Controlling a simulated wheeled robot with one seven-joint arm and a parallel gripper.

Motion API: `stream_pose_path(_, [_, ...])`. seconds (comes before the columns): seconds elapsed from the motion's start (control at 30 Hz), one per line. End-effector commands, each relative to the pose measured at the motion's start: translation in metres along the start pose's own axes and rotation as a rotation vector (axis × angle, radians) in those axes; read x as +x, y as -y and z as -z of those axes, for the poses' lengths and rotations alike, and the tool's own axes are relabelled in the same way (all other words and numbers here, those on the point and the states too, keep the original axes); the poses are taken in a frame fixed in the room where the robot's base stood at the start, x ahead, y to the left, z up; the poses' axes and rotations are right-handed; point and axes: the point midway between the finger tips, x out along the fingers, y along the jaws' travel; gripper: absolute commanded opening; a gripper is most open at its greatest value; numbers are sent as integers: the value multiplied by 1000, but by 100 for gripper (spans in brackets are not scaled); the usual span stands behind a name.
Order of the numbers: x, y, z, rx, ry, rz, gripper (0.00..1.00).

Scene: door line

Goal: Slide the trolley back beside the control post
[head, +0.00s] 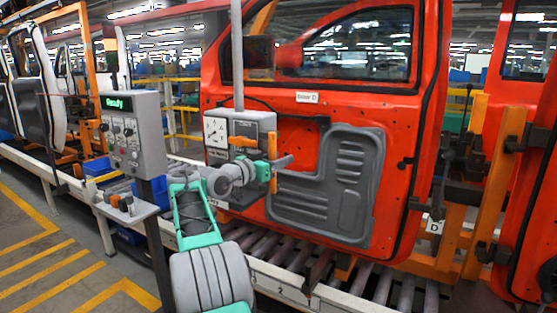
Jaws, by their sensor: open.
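The control post (134,134) stands at the left, with a green "Ready" display, knobs and a small shelf. A grey box on a vertical pole, seemingly the trolley (217,133), stands to its right, in front of an orange-red car door. The box has a white dial face and an orange lever. My gripper (268,172) is open at the box's lower right, in front of the door. Orange and teal parts overlap there, and I cannot tell whether the fingers touch the box or a handle.
The orange-red door (390,123) with its grey inner panel stands over a roller conveyor (340,295). An orange upright (485,205) and another red door are at the right. A gap separates post and box. Yellow-striped floor (50,270) is open at lower left.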

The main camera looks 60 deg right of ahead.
Motion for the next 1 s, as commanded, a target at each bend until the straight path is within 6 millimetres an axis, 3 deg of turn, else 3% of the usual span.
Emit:
stream_pose_path(0.23, [-12,1,-2,1,-1,2,44])
stream_pose_path(0.5, [-65,1,-2,1,0,4,44])
stream_pose_path(0.6, [-76,0,-2,0,0,1,44])
stream_pose_path(1.0, [-78,0,0,0,0,0,44])
